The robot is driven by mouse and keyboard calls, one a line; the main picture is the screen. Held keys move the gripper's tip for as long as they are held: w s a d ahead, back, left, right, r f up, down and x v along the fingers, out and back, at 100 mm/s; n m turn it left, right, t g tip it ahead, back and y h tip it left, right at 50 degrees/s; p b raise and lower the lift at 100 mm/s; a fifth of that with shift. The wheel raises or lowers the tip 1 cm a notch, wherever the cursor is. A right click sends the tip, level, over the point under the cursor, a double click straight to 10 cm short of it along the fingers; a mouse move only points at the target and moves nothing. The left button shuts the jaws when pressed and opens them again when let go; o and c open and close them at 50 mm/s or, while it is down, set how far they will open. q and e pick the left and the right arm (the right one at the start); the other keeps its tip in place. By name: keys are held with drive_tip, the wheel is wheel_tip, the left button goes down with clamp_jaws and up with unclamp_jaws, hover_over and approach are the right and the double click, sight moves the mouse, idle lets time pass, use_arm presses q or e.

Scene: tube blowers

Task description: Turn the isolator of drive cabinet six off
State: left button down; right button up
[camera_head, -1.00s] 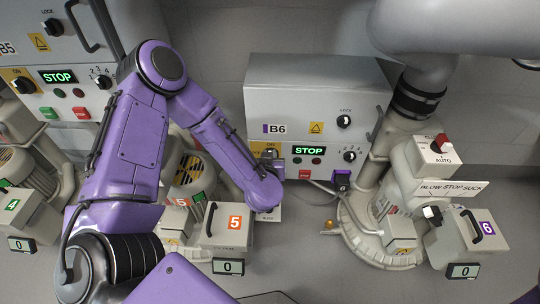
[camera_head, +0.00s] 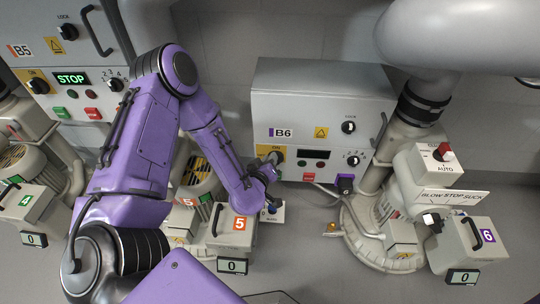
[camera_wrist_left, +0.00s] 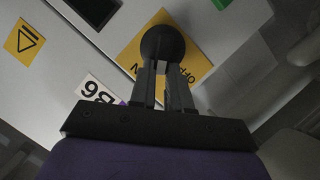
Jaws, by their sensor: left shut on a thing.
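Drive cabinet six is the grey box labelled B6 (camera_head: 318,108) right of centre in the head view. Its isolator is a round dark knob (camera_wrist_left: 163,43) on a yellow plate (camera_wrist_left: 150,22) with partly hidden ON and OFF lettering. My left gripper (camera_wrist_left: 165,68) is shut on this knob in the wrist view. In the head view my left gripper (camera_head: 272,165) is at the cabinet's lower left corner, over the isolator. The cabinet's display (camera_head: 313,154) is dark. Which mark the knob points to is hidden. My right gripper is not in view.
Beside the isolator are a red button (camera_head: 309,177) and a selector knob (camera_head: 353,161); a lock knob (camera_head: 348,127) is above. Cabinet B5 (camera_head: 70,78), at left, shows a green STOP. Blower 5 (camera_head: 239,224) is below my left arm, blower 6 (camera_head: 488,239) at right.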

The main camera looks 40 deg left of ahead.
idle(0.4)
use_arm(q)
drive_tip(key=c, duration=1.1)
unclamp_jaws()
drive_tip(key=p+v, duration=0.2)
drive_tip(key=v, duration=0.8)
drive_tip(key=shift+s+d, duration=0.1)
drive_tip(key=shift+s, duration=0.2)
